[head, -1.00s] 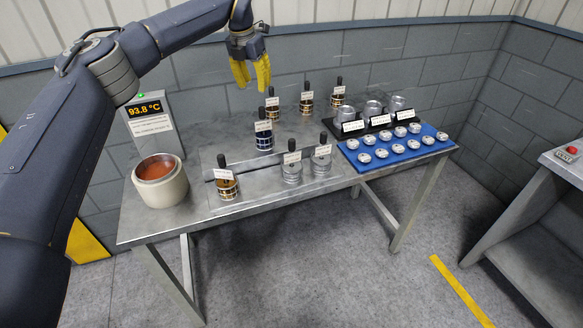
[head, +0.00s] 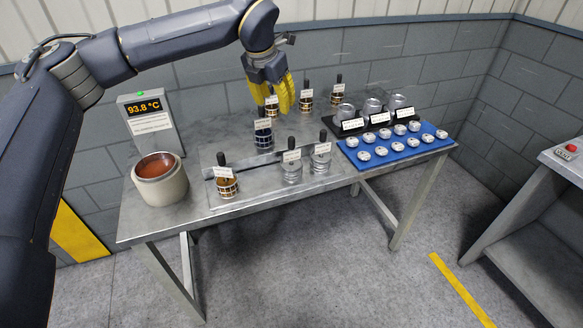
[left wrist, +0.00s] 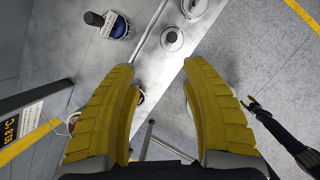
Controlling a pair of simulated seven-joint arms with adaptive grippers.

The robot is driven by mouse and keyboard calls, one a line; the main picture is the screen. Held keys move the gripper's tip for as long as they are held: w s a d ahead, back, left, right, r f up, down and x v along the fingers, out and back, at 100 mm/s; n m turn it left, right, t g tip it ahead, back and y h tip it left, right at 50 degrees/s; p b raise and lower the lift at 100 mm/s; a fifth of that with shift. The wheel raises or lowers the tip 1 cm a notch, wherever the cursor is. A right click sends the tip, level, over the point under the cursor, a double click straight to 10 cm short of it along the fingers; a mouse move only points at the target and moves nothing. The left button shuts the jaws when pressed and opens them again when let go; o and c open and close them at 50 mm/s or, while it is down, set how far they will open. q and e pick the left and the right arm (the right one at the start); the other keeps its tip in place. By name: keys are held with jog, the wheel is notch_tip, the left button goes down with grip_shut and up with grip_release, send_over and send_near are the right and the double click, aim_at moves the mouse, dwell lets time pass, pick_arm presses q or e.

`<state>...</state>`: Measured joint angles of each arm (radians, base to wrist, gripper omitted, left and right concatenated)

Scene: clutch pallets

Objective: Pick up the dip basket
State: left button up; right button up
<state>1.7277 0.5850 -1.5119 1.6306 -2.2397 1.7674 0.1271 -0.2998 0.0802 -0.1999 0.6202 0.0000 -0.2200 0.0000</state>
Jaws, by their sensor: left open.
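Several small cylinders with upright black handles and white tags stand on the steel table. The tags are too small to read, so I cannot tell which one is named the dip basket. A dark blue lattice basket (head: 263,139) stands mid-table and shows in the left wrist view (left wrist: 116,27). A copper-coloured lattice basket (head: 227,187) stands at the front left. Similar copper-coloured ones stand at the back (head: 306,104). My left gripper (head: 284,108) is open and empty above the back of the table, its yellow fingers (left wrist: 165,85) pointing down and partly hiding a back basket.
Grey metal cylinders (head: 291,174) stand at the front middle. A round pot (head: 161,190) with reddish liquid and a temperature display (head: 144,106) are at the left. A blue tray (head: 436,144) of metal discs lies right. A dark arm-like shape (left wrist: 283,130) shows in the wrist view.

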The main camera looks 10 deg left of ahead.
aim_at(291, 139)
pick_arm(q)
jog(key=shift+n+t, duration=0.3)
jog(key=shift+n, duration=0.4)
jog(key=x, duration=0.5)
jog(key=s+d+x, duration=0.1)
jog(key=x, duration=0.5)
jog(key=d+x, duration=0.1)
jog(key=x, duration=0.5)
jog(key=shift+s+d+f, duration=0.2)
jog(key=shift+s, duration=0.2)
jog(key=shift+c, duration=0.5)
grip_shut()
